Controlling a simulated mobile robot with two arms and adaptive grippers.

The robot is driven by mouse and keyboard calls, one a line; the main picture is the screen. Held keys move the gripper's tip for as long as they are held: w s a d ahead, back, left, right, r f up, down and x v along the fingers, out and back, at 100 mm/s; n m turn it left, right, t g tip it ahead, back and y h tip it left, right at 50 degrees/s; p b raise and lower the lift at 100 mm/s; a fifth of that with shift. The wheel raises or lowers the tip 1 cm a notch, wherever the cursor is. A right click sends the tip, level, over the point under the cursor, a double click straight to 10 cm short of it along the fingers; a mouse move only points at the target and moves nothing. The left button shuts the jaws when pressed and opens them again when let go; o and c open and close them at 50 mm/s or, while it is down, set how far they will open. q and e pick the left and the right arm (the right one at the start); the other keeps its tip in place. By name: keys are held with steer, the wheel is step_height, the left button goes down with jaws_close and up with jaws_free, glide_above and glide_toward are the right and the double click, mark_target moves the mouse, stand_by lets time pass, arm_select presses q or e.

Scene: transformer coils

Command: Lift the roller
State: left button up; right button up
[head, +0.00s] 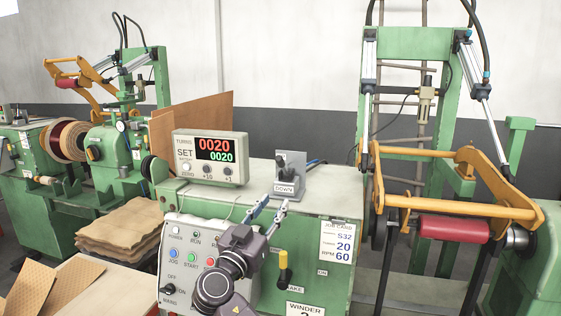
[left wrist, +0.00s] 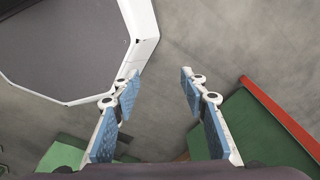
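The red roller (head: 452,228) is held low between yellow-orange arms (head: 455,203) on the green winder at the right of the head view. A grey switch box (head: 284,188) with a dark lever and a label reading DOWN stands on the green cabinet top. My right gripper (head: 274,207) is in front of and just below this box, its two fingers apart with nothing seen between them. I cannot tell whether it touches the box. My left gripper (left wrist: 160,78) shows only in the left wrist view, open and empty above the grey floor.
A counter display (head: 209,157) reading 0020 stands left of the switch box. The cabinet front has a button panel (head: 190,262), a yellow-handled lever (head: 284,270) and a job card (head: 341,240). Brown sheets (head: 122,228) are stacked at left. Another winder with a coil (head: 68,140) stands behind.

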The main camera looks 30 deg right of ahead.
steer(key=m+h, duration=0.2)
glide_toward(279, 165)
steer(key=x, duration=0.4)
steer(key=p+x, duration=0.4)
steer(key=x, duration=0.2)
steer(key=shift+a+r, duration=0.1)
steer(key=shift+r, duration=0.05)
steer(key=shift+w+d+r+n, duration=0.1)
steer(key=shift+w+d+n, duration=0.2)
steer(key=shift+d, duration=0.2)
arm_select(q)
steer(key=r, duration=0.1)
steer(key=s+r, duration=0.1)
steer(key=r, duration=0.2)
steer(key=shift+s, duration=0.3)
steer(key=shift+w+r, duration=0.1)
steer(key=shift+w, duration=0.1)
arm_select(e)
jaws_close()
